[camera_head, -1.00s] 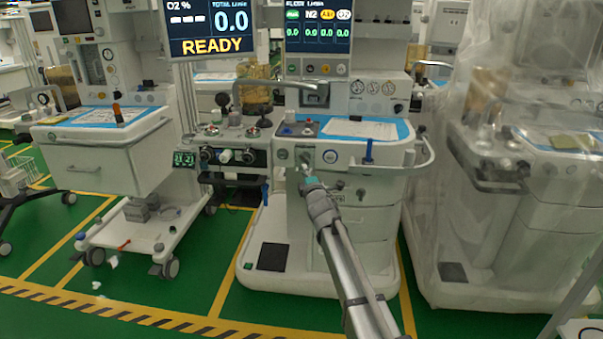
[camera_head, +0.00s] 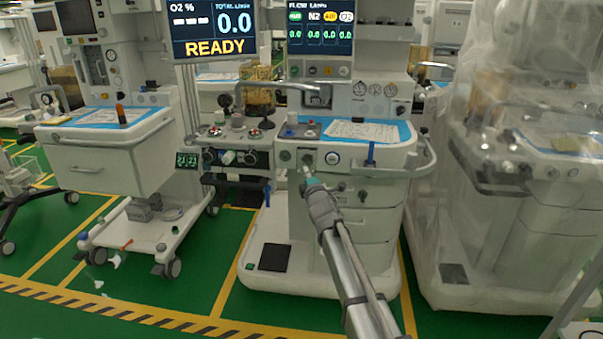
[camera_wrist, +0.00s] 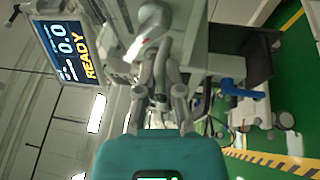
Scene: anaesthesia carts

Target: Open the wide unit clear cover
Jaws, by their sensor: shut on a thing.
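The wide unit (camera_head: 345,185) is the white machine in the middle of the head view, with drawers and a blue-edged worktop. My gripper (camera_head: 309,178) is at its front panel, just below the worktop, left of a round dial. In the wrist view, my gripper's grey fingers (camera_wrist: 158,82) are drawn together on a pale, rounded part (camera_wrist: 150,45) directly ahead. I cannot tell whether this part belongs to the clear cover. The cover itself cannot be clearly made out, and my gripper hides part of the panel.
A plastic-draped machine (camera_head: 510,190) stands close on the right. A white cart (camera_head: 105,165) stands on the left. A blue handle (camera_head: 371,153) and a side rail (camera_head: 425,160) lie right of my gripper. Green floor (camera_head: 215,275) is free in front.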

